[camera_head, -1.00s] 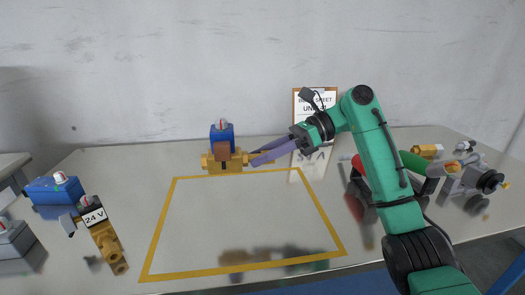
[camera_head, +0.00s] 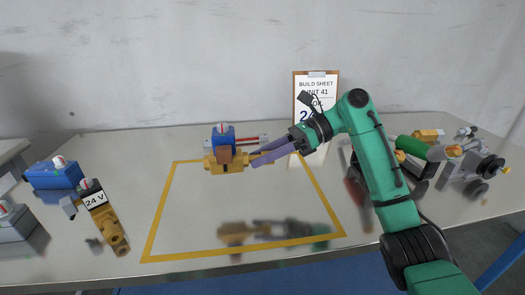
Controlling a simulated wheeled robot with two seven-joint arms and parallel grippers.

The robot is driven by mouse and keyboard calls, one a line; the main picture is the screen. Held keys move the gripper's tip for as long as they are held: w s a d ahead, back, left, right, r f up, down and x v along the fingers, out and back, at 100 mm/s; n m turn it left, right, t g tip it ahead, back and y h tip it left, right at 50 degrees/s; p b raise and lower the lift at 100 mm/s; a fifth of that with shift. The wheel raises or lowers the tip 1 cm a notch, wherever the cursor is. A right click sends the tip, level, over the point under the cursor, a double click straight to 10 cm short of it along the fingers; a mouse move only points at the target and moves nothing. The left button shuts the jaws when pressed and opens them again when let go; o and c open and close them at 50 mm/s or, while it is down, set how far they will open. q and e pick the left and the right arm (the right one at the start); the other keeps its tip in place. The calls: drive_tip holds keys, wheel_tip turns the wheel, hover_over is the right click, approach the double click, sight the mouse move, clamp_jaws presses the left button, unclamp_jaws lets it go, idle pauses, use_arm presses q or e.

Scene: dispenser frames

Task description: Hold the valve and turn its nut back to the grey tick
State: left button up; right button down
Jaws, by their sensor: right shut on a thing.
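The valve (camera_head: 211,160) has a brass body with a blue block on top, a pale cap with a red mark, and a brown square part (camera_head: 224,155) at the front. My right gripper (camera_head: 254,161) comes from the right, its long purple fingers shut on the right end of the valve. The valve appears held upright above the table, with its reflection lower down. The nut and the grey tick are too small to make out. My left gripper is out of view.
A yellow taped outline (camera_head: 155,215) marks the table. A build sheet (camera_head: 314,88) stands behind. Several fittings, including a grey one with a black knob (camera_head: 491,168), lie right.

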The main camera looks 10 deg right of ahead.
hover_over(263, 198)
drive_tip(key=shift+f, duration=2.1)
drive_tip(key=shift+f+p, duration=0.45)
drive_tip(key=shift+f, duration=2.1)
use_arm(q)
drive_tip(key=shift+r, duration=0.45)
use_arm(e)
drive_tip(key=shift+f, duration=0.25)
drive_tip(key=shift+f, duration=0.15)
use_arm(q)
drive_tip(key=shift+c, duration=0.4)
